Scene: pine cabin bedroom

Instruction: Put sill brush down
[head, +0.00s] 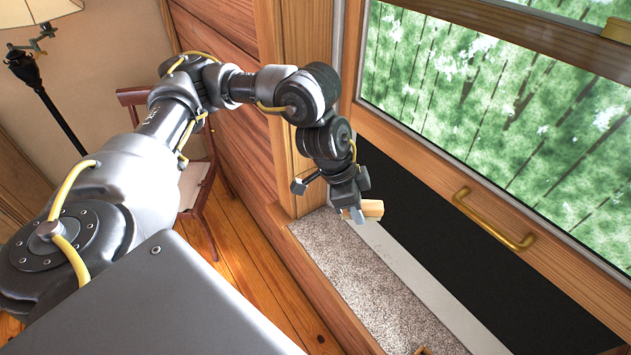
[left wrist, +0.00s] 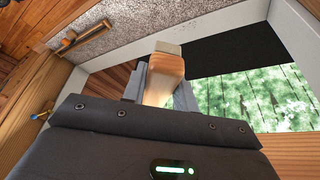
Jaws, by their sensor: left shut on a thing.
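The sill brush (head: 373,208), with a pale wooden body, is held in my left gripper (head: 348,204) at the far left end of the window sill. In the left wrist view the brush (left wrist: 164,76) sticks out between the fingers, with a lighter, greyish end pointing away from the gripper. My left gripper is shut on it. The brush appears to be above the sill (head: 375,290), which has a speckled grey surface; whether it touches is not clear. My right gripper is not in view.
The wooden sash window with a brass handle (head: 492,222) stands right of the gripper, above a black strip and a white ledge. A wooden-edged object (left wrist: 82,37) lies on the speckled sill. A red-brown chair (head: 196,190) and lamp (head: 45,85) stand left.

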